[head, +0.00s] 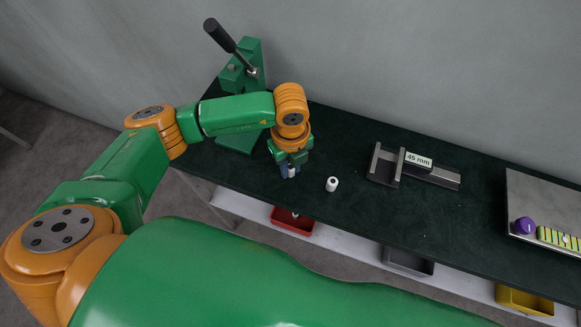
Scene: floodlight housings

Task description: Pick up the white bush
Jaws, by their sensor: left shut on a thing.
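A white bush (332,184), a short cylinder with a dark hole in its top, stands upright on the dark green bench top (360,218). My left gripper (289,172) is to the left of it, low over the bench near the front edge, pointing down. It is shut on a small whitish piece that shows only partly between its fingers. This piece looks like another white bush, but the fingers hide most of it. My right gripper is not in view.
A green lever press (240,78) with a black handle stands behind my left arm. A grey fixture marked 45 mm (432,173) lies to the right. A grey tray (540,200) holds a purple knob (524,226) and a striped strip. Red (292,222), grey and yellow bins sit below the bench.

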